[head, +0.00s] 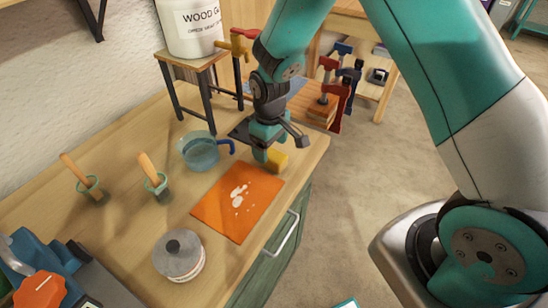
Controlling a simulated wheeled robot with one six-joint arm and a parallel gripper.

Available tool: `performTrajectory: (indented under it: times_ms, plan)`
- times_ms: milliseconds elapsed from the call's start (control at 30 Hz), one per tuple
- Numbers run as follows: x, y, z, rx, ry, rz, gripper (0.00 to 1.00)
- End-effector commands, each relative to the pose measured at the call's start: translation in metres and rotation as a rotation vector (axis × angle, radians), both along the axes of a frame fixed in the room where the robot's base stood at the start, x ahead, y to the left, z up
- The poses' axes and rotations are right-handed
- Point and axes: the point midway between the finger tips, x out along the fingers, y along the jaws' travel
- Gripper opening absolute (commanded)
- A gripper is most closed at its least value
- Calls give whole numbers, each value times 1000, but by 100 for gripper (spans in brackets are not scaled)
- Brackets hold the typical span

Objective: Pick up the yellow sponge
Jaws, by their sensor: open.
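The yellow sponge (279,161) is a small block on the wooden worktop, just beyond the top right corner of an orange mat (212,213) with white blotches. My gripper (273,157) is open and points down at the sponge. One teal finger is at its left side and partly hides it. Whether the finger touches the sponge cannot be told.
A clear jug (199,151) with a blue handle stands left of my gripper. A small stand (196,78) behind bears a wood glue tub (194,27). Two brushes in holders, a lidded tin (178,256) and a blue vise-like tool are on the left. The worktop edge is close to the right.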

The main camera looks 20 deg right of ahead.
Motion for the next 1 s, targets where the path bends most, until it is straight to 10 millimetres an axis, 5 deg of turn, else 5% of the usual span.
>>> performTrajectory:
  times_ms: [400, 667, 900, 1000]
  plan:
    - [6, 0, -48, 0, 2, 0, 78]
    - [6, 0, -51, 0, 1, 0, 78]
    - [6, 0, -51, 0, 1, 0, 25]
    - [6, 0, -51, 0, 1, 0, 25]
